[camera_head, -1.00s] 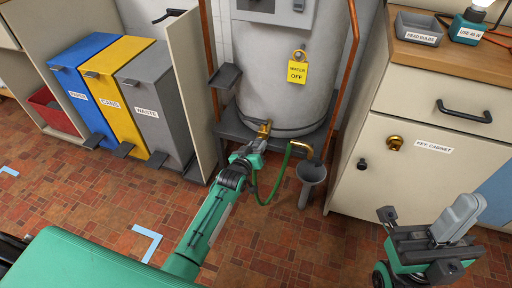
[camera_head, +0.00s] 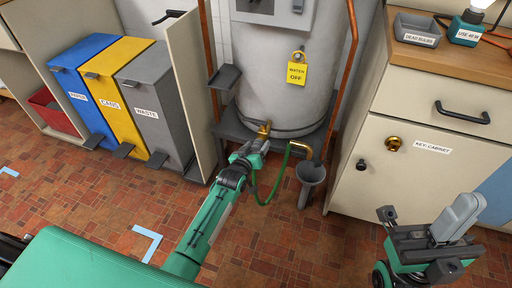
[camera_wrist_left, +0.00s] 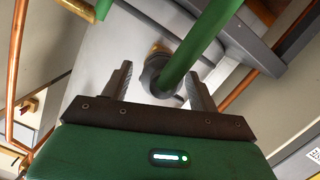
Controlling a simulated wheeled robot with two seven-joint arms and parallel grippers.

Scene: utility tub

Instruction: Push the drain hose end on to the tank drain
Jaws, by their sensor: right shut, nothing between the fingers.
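The grey tank (camera_head: 285,75) stands at the back, with its brass tank drain (camera_head: 264,128) low on the front; a little brass also shows in the left wrist view (camera_wrist_left: 157,48). The green drain hose (camera_head: 265,200) loops from my left gripper to a brass elbow above a funnel. Its dark-collared hose end (camera_wrist_left: 155,76) is at the drain, between my left fingers. Whether it is fully seated is hidden. My left gripper (camera_wrist_left: 160,85) is open around the hose end, with gaps on both sides. My right gripper (camera_head: 388,215) is shut and empty at lower right.
A grey funnel (camera_head: 311,172) stands right of the drain. Copper pipes (camera_head: 344,80) flank the tank. A key cabinet (camera_head: 420,165) is at right, and blue, yellow and grey bins (camera_head: 150,110) are at left. The tiled floor in front is mostly clear.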

